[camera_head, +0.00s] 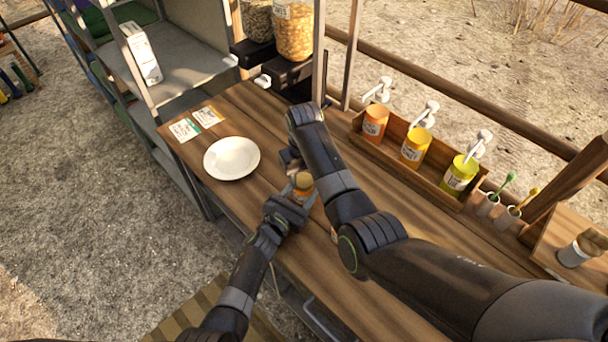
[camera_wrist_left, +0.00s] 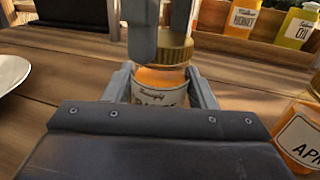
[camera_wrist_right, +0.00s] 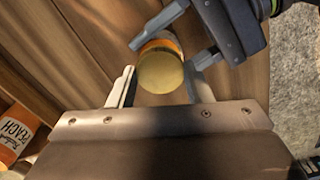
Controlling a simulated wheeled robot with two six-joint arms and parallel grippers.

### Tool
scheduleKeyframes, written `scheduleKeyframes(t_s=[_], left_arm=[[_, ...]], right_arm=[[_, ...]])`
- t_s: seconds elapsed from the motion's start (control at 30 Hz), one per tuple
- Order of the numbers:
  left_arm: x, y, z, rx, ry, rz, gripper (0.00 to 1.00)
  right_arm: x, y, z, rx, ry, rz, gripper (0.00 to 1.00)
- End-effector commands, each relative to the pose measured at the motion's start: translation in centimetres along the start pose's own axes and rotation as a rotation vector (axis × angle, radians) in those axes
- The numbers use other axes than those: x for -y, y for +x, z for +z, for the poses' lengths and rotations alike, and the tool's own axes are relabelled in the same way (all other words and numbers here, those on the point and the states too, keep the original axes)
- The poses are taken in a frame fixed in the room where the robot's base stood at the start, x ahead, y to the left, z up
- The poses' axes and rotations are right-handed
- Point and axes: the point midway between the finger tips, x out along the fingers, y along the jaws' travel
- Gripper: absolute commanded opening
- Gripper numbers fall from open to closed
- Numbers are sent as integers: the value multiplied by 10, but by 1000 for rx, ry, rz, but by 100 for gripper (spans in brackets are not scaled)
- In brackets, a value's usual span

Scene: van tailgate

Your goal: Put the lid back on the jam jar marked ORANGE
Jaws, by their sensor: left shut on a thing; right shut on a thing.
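The jam jar (camera_wrist_left: 160,90) stands upright on the wooden counter, with orange contents and a white label partly covered by my fingers; the flavour word is not readable. It also shows in the head view (camera_head: 301,196). My left gripper (camera_wrist_left: 160,92) is shut around the jar's body. The gold lid (camera_wrist_left: 174,48) is at the top of the jar, over its mouth; I cannot tell whether it is fully seated. It also shows in the right wrist view (camera_wrist_right: 161,73). My right gripper (camera_wrist_right: 160,85) is shut on the lid from above, one finger at each side.
A jar marked APR (camera_wrist_left: 300,135) stands close to the right in the left wrist view. A white plate (camera_head: 231,158) and cards lie to the left. A pump-bottle rack (camera_head: 400,160) lines the back edge.

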Motion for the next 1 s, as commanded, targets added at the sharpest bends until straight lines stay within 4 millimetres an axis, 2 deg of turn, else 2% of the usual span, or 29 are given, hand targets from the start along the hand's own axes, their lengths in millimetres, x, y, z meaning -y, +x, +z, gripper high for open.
scheduleKeyframes(t_s=[0.3,0.47,0.5,0.63,0.9,1.0], left_arm=[[0,0,0,0,0,-1,0],[0,0,0,0,1,-1,0],[0,0,0,0,0,-1,0],[0,0,0,0,0,-1,0],[0,0,0,0,0,0,0],[0,0,0,0,0,0,0]], right_arm=[[0,0,-1,-3,477,0,18],[0,0,-1,-4,487,0,18],[0,0,-1,-4,487,0,49],[0,0,-1,-3,485,0,66],[0,-1,0,-2,484,0,67],[0,-8,-1,-3,484,0,67]])
